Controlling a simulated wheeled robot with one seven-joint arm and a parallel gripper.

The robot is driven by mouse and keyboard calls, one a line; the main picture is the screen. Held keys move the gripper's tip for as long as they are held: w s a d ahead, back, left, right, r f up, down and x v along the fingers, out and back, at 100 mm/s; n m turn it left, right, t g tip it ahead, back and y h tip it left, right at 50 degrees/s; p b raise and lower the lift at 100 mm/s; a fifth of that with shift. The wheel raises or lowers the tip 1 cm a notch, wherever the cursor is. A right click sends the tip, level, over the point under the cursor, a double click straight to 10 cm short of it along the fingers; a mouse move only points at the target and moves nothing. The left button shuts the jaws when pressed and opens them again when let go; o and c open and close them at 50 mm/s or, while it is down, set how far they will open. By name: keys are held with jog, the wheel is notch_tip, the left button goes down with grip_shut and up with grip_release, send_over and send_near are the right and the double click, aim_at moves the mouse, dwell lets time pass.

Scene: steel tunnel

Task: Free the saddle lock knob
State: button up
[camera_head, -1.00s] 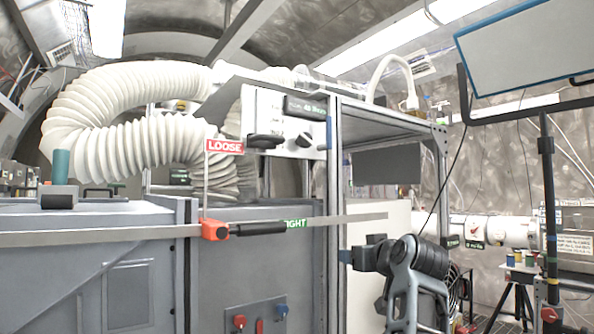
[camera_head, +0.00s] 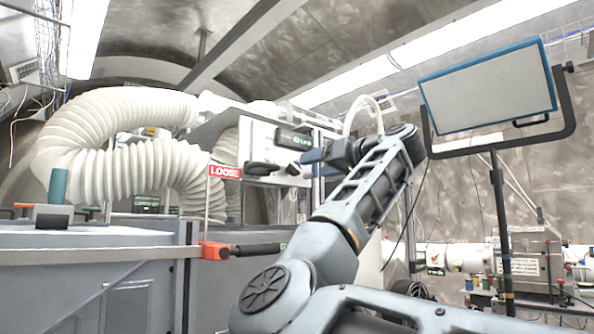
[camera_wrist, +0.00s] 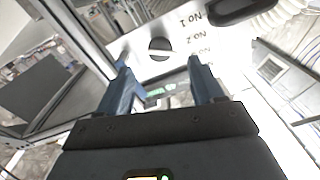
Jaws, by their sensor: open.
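The orange-red saddle (camera_head: 215,250) sits on a long horizontal metal bar in the head view. A black lever-like handle (camera_head: 258,248) extends right from it, its end near a partly hidden green label. A red LOOSE flag (camera_head: 225,172) stands on a thin post above the saddle. Which part is the lock knob is not clear. My gripper (camera_head: 312,163) is open and empty, above and right of the handle, in front of a white panel. In the wrist view its jaws (camera_wrist: 158,64) point toward the panel's round black knob (camera_wrist: 160,48), apart from it.
The white panel (camera_head: 258,145) carries black knobs and a small green display. A ribbed white hose (camera_head: 110,125) curves behind the grey cabinet (camera_head: 90,240). A blue-framed screen (camera_head: 490,90) stands at right. My arm covers the middle right.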

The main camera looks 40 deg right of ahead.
aim_at(296, 170)
jog(key=w+p, duration=0.1)
jog(key=w, duration=0.6)
jog(key=shift+a+p, duration=0.1)
jog(key=shift+p, duration=0.2)
jog(key=c, duration=1.1)
